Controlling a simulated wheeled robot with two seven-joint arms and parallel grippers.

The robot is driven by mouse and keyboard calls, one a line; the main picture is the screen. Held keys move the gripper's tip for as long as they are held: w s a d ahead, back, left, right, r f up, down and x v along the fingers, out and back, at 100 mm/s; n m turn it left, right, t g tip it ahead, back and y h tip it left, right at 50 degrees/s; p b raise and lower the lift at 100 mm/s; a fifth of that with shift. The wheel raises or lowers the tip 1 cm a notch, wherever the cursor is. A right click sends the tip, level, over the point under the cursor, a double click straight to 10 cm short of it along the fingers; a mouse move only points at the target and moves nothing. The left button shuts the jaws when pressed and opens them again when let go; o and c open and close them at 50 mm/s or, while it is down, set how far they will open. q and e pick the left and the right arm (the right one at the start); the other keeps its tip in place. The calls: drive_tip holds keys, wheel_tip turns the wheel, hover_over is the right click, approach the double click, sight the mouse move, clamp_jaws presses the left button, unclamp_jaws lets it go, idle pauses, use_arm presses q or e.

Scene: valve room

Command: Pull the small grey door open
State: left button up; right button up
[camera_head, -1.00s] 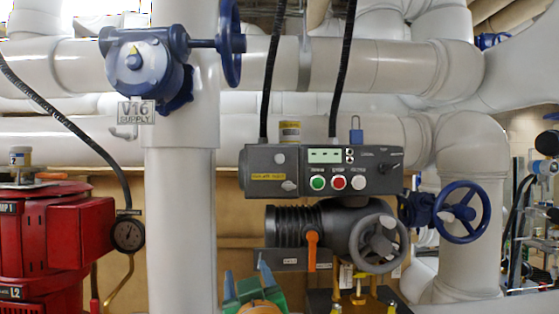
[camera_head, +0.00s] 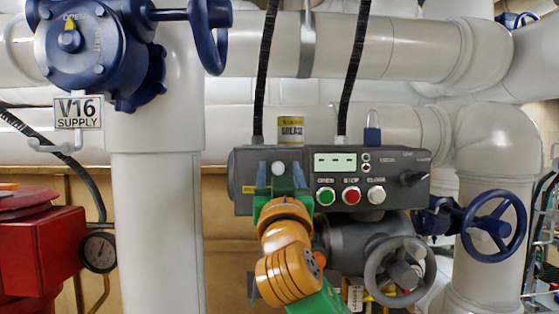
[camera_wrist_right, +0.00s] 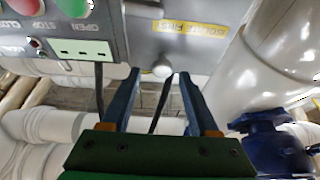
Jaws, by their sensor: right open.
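The small grey door (camera_head: 243,166) is the left part of the dark grey control box. My right arm covers much of it in the head view. Its pale round knob (camera_head: 278,168) shows between my fingertips. In the right wrist view the door (camera_wrist_right: 190,57) carries a yellow label, and the knob (camera_wrist_right: 162,68) lies between the fingertip lines. The door looks closed. My right gripper (camera_head: 280,178) is open in front of the door, with blue fingers on either side of the knob (camera_wrist_right: 161,78). Contact cannot be told. My left gripper is not in view.
The control box's green, red and white buttons (camera_head: 351,195) are right of my gripper. A yellow-labelled can (camera_head: 290,130) and a padlock (camera_head: 372,130) sit on top. A grey handwheel (camera_head: 400,271) is below. The blue V16 valve (camera_head: 85,45) and a pipe (camera_head: 155,220) are left.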

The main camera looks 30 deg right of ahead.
drive_tip(key=shift+w+d+f, duration=0.35)
drive_tip(key=shift+w, duration=0.3)
drive_tip(key=shift+c, duration=0.3)
drive_tip(key=shift+a, duration=0.1)
drive_tip(key=c, duration=0.4)
drive_tip(key=shift+s+a+r, duration=0.2)
drive_tip(key=shift+s+a, duration=0.05)
drive_tip(key=shift+s, duration=0.05)
clamp_jaws()
drive_tip(key=shift+d+r, duration=0.1)
